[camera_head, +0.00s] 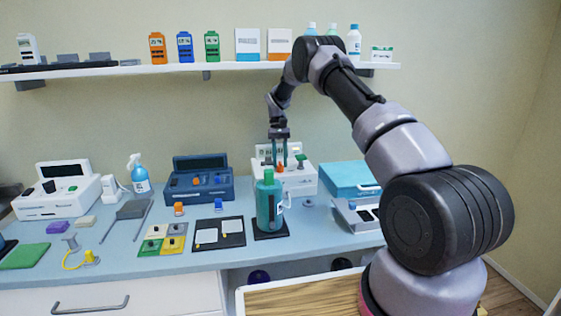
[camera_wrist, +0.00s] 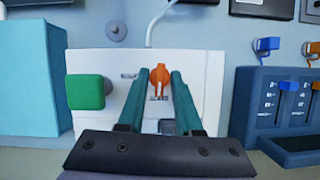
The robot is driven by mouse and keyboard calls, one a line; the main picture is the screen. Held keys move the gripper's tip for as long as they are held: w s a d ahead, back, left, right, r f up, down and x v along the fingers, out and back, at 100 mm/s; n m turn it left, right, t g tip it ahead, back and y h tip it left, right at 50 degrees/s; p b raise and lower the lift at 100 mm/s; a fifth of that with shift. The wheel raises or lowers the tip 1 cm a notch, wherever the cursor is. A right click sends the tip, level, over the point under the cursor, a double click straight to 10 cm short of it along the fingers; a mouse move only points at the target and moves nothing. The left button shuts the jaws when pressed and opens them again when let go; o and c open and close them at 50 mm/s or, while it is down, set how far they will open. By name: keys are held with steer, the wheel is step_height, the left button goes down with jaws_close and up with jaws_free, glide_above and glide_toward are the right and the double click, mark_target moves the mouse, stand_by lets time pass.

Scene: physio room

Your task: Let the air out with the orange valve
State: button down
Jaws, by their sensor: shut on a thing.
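The orange valve (camera_wrist: 160,78) stands on the top of a white device (camera_wrist: 205,75). In the head view the valve (camera_head: 280,169) shows small and partly hidden near the fingers. My gripper (camera_wrist: 160,85) has its two teal fingers on either side of the valve, shut on it. In the head view my gripper (camera_head: 285,160) points down over the white device (camera_head: 302,183). A green knob (camera_wrist: 86,92) sits on the same device, left of the valve in the wrist view. The finger contact itself is small and hard to see.
A teal bottle (camera_head: 268,205) stands in front of the white device. A blue device (camera_head: 200,180) with sliders is to its left, and a teal box (camera_head: 350,178) to its right. A shelf (camera_head: 225,67) with boxes and bottles runs above.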

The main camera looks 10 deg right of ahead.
steer(key=shift+n, duration=0.5)
steer(key=c, duration=0.9)
jaws_free()
